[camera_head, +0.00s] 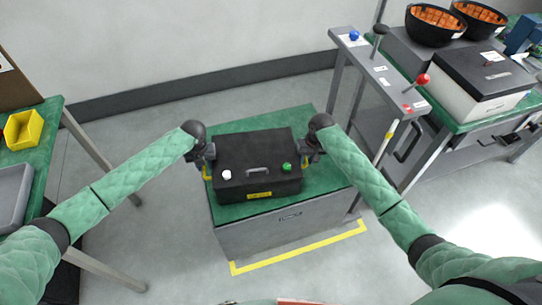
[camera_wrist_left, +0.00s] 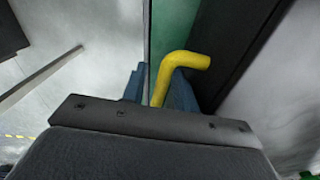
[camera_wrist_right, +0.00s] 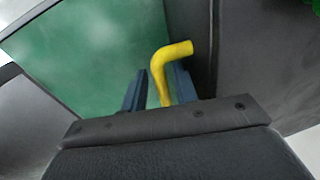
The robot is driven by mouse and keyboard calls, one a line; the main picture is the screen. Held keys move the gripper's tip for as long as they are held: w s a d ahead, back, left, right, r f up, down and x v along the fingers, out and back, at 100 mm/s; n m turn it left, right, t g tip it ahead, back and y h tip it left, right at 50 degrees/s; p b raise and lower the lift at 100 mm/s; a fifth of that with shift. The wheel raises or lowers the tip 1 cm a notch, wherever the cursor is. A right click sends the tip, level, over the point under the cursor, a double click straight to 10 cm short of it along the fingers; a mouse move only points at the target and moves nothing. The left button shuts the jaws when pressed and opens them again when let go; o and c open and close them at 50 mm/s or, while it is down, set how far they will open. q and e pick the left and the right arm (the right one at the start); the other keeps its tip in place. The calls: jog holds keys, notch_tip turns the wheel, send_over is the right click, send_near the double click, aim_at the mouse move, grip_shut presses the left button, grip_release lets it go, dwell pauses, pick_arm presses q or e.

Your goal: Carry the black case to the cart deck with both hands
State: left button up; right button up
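The black case (camera_head: 260,158) lies flat on a low green-topped cart or cabinet (camera_head: 288,216). Its top has a grey handle, a white knob and a green knob; a yellow label is on the front. My left gripper (camera_head: 207,163) is at its left side, with blue fingers closed around a yellow side handle (camera_wrist_left: 160,85). My right gripper (camera_head: 306,157) is at its right side, with fingers closed about the other yellow handle (camera_wrist_right: 160,80). Finger contact is partly hidden in both wrist views. I cannot tell whether the case is lifted slightly.
A grey stand (camera_head: 376,67) with blue and red knobs is close on the right. Beyond it a bench holds a black-lidded white box (camera_head: 484,85) and dark bowls (camera_head: 433,25). A green table (camera_head: 45,150) with a yellow bin (camera_head: 23,130) is on the left. Yellow tape (camera_head: 300,249) marks the floor.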

pick_arm(q)
jog(key=shift+d+r, duration=0.1)
pick_arm(e)
jog(key=shift+a, duration=0.1)
pick_arm(q)
notch_tip(320, 180, up, 8)
jog(key=shift+f, duration=0.15)
pick_arm(e)
notch_tip(320, 180, up, 12)
jog(key=d, duration=0.2)
dwell(0.7)
jog(key=shift+d+f, duration=0.1)
dwell(0.4)
